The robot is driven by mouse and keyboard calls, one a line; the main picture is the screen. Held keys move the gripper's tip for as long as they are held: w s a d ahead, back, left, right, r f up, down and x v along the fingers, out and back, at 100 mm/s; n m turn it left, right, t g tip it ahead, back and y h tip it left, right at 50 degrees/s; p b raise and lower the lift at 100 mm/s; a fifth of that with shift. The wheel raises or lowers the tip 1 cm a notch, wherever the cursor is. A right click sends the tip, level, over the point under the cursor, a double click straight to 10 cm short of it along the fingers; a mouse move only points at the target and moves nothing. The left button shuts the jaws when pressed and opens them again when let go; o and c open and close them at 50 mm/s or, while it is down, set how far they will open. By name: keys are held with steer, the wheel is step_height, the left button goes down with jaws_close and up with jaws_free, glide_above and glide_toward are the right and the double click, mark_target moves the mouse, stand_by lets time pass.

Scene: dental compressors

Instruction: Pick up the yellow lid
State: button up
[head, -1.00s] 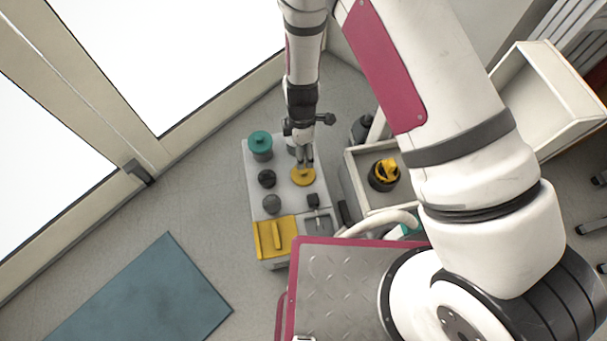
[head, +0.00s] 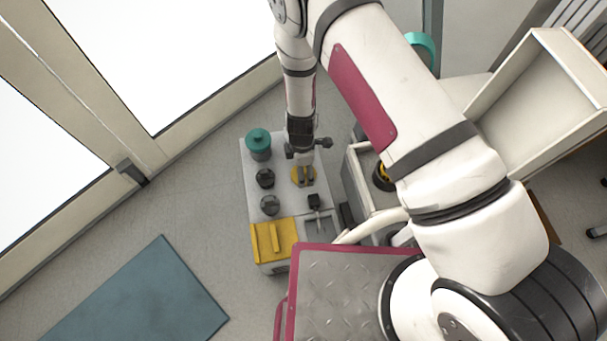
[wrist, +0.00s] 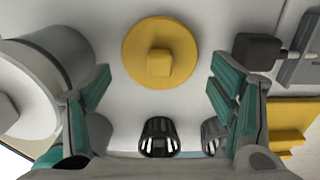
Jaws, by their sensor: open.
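The yellow lid (wrist: 181,48) is a round disc with a square knob in its middle. In the wrist view it lies on the pale tabletop (wrist: 114,112), ahead of and between my fingers. In the wrist view my gripper (wrist: 158,92) is open, with a green-padded finger on each side and nothing between the pads. The gap to the lid's knob is hard to judge.
A grey cylinder (wrist: 45,70) stands close by my left finger in the wrist view. A black block (wrist: 257,50) is right of the lid. In the head view, a teal-topped container (head: 258,142), dark knobs (head: 265,179) and a yellow handled panel (head: 274,241) share the surface.

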step_height(320, 180, down, 2)
steer(key=shift+f+b, duration=0.25)
steer(key=shift+b, duration=0.1)
steer(key=c, duration=0.7)
steer(key=shift+o, duration=0.2)
steer(key=shift+r, duration=0.1)
